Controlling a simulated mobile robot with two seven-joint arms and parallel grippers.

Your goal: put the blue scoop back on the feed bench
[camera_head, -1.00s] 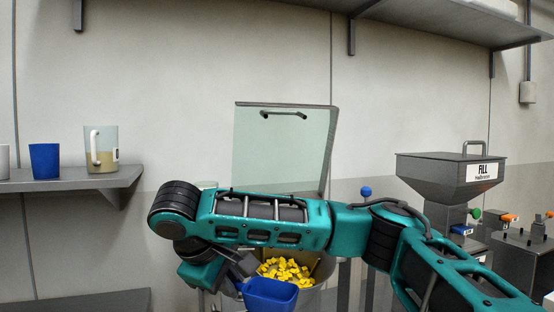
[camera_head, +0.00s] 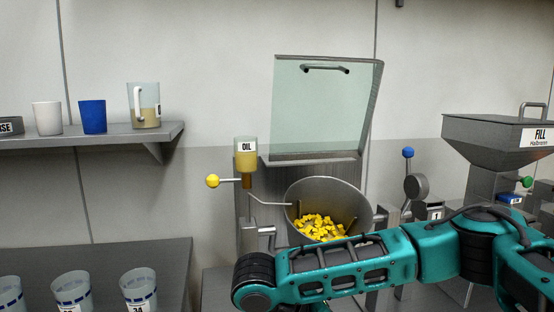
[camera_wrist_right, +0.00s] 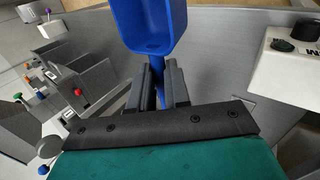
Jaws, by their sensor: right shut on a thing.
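The blue scoop (camera_wrist_right: 152,28) shows at the top of the right wrist view, with its handle running down between my fingers. My right gripper (camera_wrist_right: 160,85) is shut on that handle. In the head view my right arm reaches in from the right, and its gripper and the scoop are hidden below the picture's bottom edge. A grey bench (camera_head: 120,257) at the lower left carries several clear cups with blue marks; I cannot tell from any label whether it is the feed bench. My left gripper is not in view.
An open steel drum (camera_head: 300,200) holds yellow pieces (camera_head: 322,226) behind my arm, under a raised clear lid (camera_head: 322,110). An oil bottle (camera_head: 246,160) and a yellow-knobbed lever (camera_head: 213,181) stand left of it. A grey hopper (camera_head: 500,140) is at right. A wall shelf (camera_head: 100,138) holds cups.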

